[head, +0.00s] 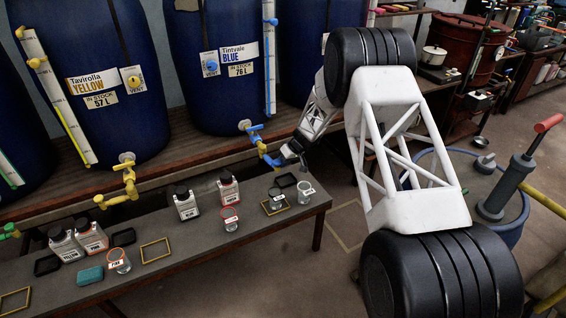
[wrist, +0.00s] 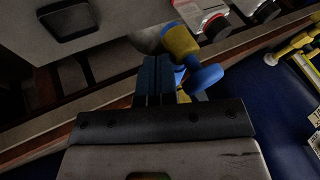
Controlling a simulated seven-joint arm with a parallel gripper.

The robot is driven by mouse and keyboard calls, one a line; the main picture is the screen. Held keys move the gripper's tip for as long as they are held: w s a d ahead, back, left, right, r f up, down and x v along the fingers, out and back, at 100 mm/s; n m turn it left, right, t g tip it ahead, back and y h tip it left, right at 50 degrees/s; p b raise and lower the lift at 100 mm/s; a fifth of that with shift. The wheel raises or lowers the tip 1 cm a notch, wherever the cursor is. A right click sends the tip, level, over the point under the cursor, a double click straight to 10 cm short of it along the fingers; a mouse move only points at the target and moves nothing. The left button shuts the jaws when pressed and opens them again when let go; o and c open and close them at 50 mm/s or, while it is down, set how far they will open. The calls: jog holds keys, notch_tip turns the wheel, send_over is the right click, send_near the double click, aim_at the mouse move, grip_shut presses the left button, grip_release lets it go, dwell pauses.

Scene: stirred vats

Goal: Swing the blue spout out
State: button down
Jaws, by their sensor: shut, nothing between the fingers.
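The blue spout (head: 271,159) hangs from the tap (head: 247,127) at the foot of the Tintvale BLUE vat (head: 216,62). It has a yellow band and a blue end. In the wrist view the spout (wrist: 203,78) is just right of my fingers, with its yellow band beside their tips. My gripper (head: 284,158) is at the spout's end in the head view; its fingers (wrist: 154,66) are shut side by side with nothing between them. They are very close to the spout; I cannot tell whether they touch it.
The grey bench (head: 190,255) below holds several bottles, beakers, black lids and yellow frames. A labelled beaker (head: 306,193) and a dark lid (head: 285,181) stand near my gripper. The yellow spout (head: 120,192) is to the left. Open floor lies right of the bench.

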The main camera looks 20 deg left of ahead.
jog(key=shift+s, duration=0.1)
jog(key=shift+s+a+m+t, duration=0.35)
jog(key=shift+s+m+t, duration=0.3)
jog(key=shift+m, duration=0.15)
jog(key=shift+w+d, duration=0.1)
jog(key=w+d+r, duration=0.3)
jog(key=d+r, duration=0.5)
jog(key=r, duration=0.1)
dwell(0.6)
jog(key=shift+w+d+r, duration=0.1)
jog(key=shift+r, duration=0.05)
